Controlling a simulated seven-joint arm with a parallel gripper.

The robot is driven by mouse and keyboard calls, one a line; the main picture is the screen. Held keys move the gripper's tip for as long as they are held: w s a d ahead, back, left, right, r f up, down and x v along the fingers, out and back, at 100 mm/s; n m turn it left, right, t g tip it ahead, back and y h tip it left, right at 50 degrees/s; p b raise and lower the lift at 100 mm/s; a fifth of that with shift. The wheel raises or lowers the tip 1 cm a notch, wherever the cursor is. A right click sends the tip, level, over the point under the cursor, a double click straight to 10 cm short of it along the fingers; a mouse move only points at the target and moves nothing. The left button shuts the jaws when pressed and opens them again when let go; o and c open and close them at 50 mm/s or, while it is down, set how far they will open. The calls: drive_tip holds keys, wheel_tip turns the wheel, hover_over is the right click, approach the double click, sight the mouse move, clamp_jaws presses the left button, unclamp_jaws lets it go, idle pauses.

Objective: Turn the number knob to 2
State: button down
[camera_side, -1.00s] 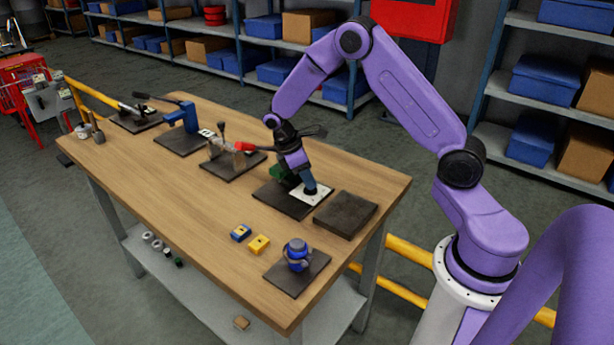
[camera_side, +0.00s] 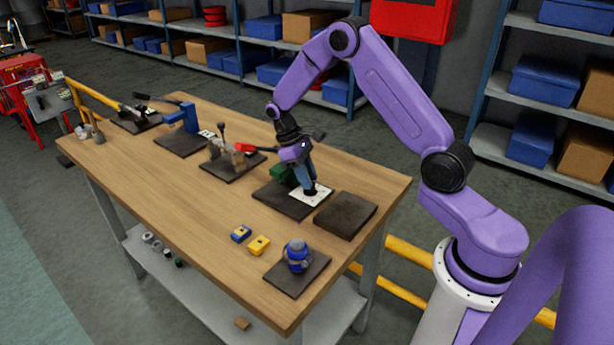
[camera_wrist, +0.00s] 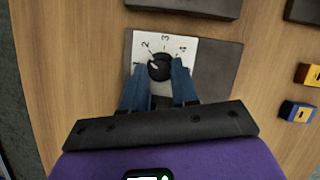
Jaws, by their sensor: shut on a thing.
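The number knob (camera_wrist: 159,67) is a round black knob on a white dial plate (camera_wrist: 176,45) with black numerals. In the wrist view 2, 3 and 4 are readable around its far side. A light mark on the knob faces up-left, roughly toward the 2; its exact alignment is too small to tell. My gripper (camera_wrist: 160,78) has its blue fingers on either side of the knob and is shut on it. In the side view my gripper (camera_side: 309,189) stands over the dial plate (camera_side: 322,197) and mostly hides the knob.
The dial sits on a dark base plate (camera_side: 279,200) on the wooden table (camera_side: 190,225). A bare dark block (camera_side: 346,215) is to its right. A red-handled clamp (camera_side: 235,155) stands to the left. Blue and yellow blocks (camera_side: 259,245) and a blue part (camera_side: 297,254) lie in front.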

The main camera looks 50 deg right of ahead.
drive_tip(key=shift+d+m+y, duration=0.1)
drive_tip(key=shift+m+y, duration=0.2)
drive_tip(key=shift+m, duration=0.6)
drive_tip(key=c, duration=0.9)
unclamp_jaws()
drive_tip(key=shift+o, duration=0.2)
drive_tip(key=d+v, duration=0.1)
drive_tip(key=v, duration=1.6)
drive_tip(key=shift+w+a, duration=0.3)
drive_tip(key=shift+a, duration=0.15)
drive_tip(key=shift+r, duration=0.15)
